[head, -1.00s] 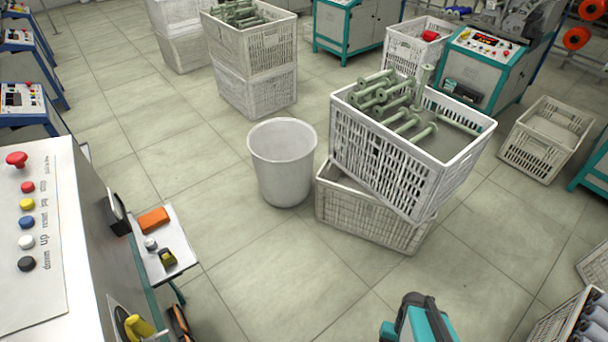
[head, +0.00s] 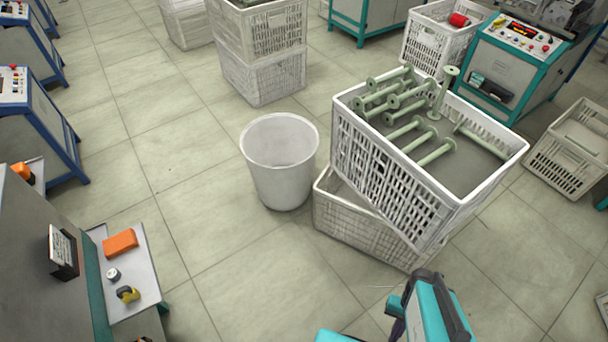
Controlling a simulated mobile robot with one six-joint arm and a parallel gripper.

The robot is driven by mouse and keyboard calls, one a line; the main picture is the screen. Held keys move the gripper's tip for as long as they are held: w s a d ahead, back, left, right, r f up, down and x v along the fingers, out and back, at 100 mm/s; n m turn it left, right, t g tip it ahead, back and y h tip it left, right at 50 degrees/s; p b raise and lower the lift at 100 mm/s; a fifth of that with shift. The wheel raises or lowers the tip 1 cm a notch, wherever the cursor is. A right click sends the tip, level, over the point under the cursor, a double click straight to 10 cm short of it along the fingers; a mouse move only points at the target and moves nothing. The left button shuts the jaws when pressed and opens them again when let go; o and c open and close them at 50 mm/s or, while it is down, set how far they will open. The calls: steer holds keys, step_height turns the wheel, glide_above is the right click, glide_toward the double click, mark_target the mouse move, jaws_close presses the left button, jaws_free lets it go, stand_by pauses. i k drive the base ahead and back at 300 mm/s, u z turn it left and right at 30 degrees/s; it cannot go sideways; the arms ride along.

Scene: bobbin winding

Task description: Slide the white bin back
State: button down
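A round white bin (head: 281,175) stands upright and empty on the tiled floor, near the middle of the head view. It is just left of two stacked white crates. My arm (head: 428,312), teal and black, shows at the bottom edge, in front of the crates and to the right of the bin. No fingers can be made out there, so my gripper is not in view. Floor separates the visible part of my arm from the bin.
The upper crate (head: 386,189), holding green bobbins, sits skewed on the lower crate (head: 350,226). More stacked crates (head: 262,75) stand behind the bin. A machine with a small shelf (head: 140,280) is at lower left. Floor left of the bin (head: 190,190) is clear.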

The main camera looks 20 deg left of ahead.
mark_target(279, 149)
steer(key=i, duration=0.25)
steer(key=z, duration=1.2)
steer(key=k, duration=0.15)
steer(key=u, duration=3.7)
steer(key=i, duration=1)
steer(key=u, duration=0.05)
